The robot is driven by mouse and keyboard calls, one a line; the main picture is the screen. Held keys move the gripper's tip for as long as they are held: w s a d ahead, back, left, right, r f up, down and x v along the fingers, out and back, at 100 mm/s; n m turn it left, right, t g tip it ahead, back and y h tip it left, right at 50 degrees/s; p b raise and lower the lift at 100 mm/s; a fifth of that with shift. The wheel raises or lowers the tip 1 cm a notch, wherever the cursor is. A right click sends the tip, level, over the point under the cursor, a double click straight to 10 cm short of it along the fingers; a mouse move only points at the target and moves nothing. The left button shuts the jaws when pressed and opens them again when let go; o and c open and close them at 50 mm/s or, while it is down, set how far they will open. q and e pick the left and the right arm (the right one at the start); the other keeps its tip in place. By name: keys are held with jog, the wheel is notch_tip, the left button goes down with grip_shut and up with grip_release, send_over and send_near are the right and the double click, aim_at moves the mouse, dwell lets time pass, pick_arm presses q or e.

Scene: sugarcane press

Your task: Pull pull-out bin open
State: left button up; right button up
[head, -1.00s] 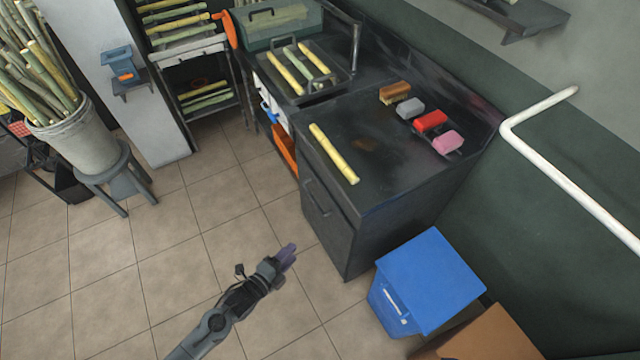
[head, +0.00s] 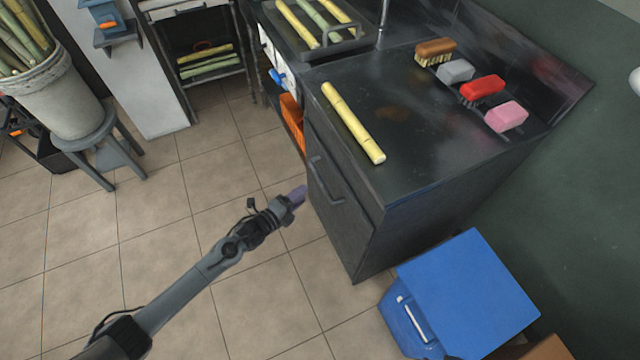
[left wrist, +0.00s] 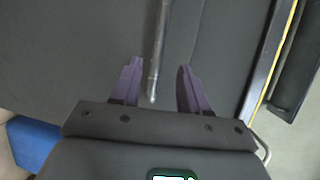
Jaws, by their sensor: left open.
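The pull-out bin (head: 343,215) is the dark front panel of the black cabinet, and it stands closed. Its bar handle (head: 327,181) runs along the upper part of the panel. My left gripper (head: 298,194) is just in front of the panel, near the handle. In the left wrist view the gripper (left wrist: 156,82) is open, with its two purple fingers apart. The handle bar (left wrist: 157,55) shows there between the fingers, its end reaching down between the tips. I cannot tell whether the fingers touch it. My right gripper is out of view.
A blue lidded bin (head: 468,293) stands right of the cabinet. A bucket of canes (head: 55,95) sits on a stool at left. The tiled floor (head: 150,230) before the cabinet is clear.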

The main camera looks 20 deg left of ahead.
aim_at(320, 180)
pick_arm(q)
jog(key=shift+b+x, duration=2.1)
jog(key=shift+x, duration=2.7)
jog(key=shift+f, duration=0.1)
grip_shut()
